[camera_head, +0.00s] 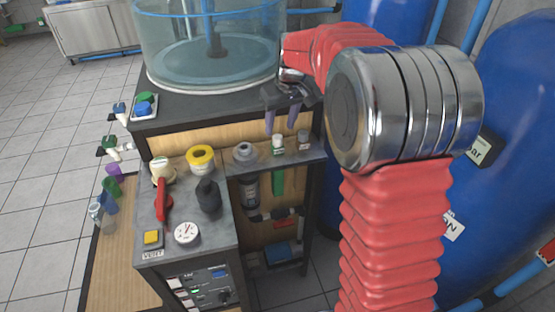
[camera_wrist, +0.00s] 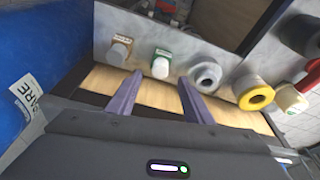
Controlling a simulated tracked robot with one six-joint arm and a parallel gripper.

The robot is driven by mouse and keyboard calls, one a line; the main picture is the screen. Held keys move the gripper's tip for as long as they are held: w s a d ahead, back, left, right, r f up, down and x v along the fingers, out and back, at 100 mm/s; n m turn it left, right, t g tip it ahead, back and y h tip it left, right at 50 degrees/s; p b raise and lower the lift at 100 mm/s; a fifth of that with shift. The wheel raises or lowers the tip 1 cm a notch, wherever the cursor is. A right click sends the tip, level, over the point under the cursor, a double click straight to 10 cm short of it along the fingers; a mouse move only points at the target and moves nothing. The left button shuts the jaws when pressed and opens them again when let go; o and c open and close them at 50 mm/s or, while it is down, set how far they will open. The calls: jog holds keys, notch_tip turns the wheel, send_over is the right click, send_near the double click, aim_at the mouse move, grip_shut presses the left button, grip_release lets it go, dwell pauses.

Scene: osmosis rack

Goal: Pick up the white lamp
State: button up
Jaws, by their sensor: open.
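My gripper (camera_head: 281,126) hangs over the narrow grey shelf with its two purple fingers apart and empty. A small white-topped piece with a green label (camera_head: 278,145), which looks like the white lamp, stands just below the fingertips in the head view. In the wrist view the same piece (camera_wrist: 160,66) lies ahead of the gap between the fingers (camera_wrist: 160,88), apart from both. A similar pale piece with a brown label (camera_wrist: 121,50) stands to its left there, and to its right in the head view (camera_head: 303,138). I cannot tell for certain which is meant.
A grey ring-shaped piece (camera_head: 243,152) and a yellow ring (camera_head: 200,158) stand close by. A red handle (camera_head: 161,200) and a black knob (camera_head: 208,195) are on the grey counter. A clear tank (camera_head: 205,50) is behind; a large blue tank (camera_head: 510,150) is at right.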

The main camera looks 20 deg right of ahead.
aim_at(278, 137)
jog(key=shift+f, duration=0.1)
jog(key=shift+x, duration=2.55)
jog(key=shift+s, duration=0.1)
jog(key=shift+c, duration=0.3)
jog(key=c, duration=0.8)
notch_tip(278, 137, up, 28)
